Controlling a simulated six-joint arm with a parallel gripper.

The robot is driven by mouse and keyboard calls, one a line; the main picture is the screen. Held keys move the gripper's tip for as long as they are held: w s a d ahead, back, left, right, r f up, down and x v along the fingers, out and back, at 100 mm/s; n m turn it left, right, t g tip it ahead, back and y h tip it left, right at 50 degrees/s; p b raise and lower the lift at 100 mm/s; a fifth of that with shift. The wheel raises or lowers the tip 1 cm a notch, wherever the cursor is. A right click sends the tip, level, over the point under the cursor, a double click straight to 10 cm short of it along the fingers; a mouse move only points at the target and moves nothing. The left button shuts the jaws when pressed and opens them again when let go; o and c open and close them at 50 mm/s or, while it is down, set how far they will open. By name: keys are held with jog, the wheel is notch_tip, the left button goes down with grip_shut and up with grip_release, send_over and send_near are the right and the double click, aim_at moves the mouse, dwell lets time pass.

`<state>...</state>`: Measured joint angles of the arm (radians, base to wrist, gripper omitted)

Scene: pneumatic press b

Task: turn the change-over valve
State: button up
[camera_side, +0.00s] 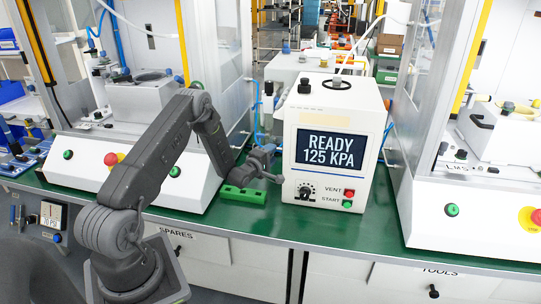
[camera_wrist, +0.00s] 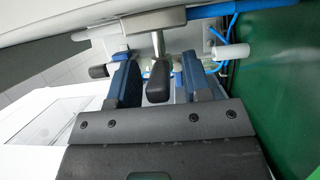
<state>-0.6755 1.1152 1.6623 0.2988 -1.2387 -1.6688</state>
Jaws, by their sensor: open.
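In the wrist view the change-over valve shows as a metal body (camera_wrist: 152,20) with a short stem and a black lever (camera_wrist: 157,82). The lever lies between the two dark blue fingers of my gripper (camera_wrist: 160,68), with a gap visible on each side. My gripper is open, and the fingertips reach close to the valve body. In the side view my gripper (camera_side: 264,163) is low at the left side of the white press unit (camera_side: 334,98), whose screen reads READY 125 KPA. The valve is not clearly visible in that view.
Blue tubing (camera_wrist: 267,4) and a white fitting (camera_wrist: 233,51) sit right of the valve. A green block (camera_side: 244,195) lies on the green bench (camera_side: 330,235) just below my gripper. White machines stand on both sides. The front bench strip is mostly clear.

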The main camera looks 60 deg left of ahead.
grip_shut()
dwell(0.4)
jog(key=shift+f, duration=0.1)
jog(key=shift+f+m+t, duration=0.4)
jog(key=shift+m+t, duration=0.1)
jog(key=shift+t, duration=0.5)
jog(key=shift+w+a+f+m+t, duration=0.1)
jog(key=shift+f+m+t, duration=0.2)
jog(key=shift+m+t, duration=0.45)
jog(key=shift+w+a+f+m+t, duration=0.1)
jog(key=shift+f+m+t, duration=0.2)
jog(key=shift+t, duration=0.75)
grip_release()
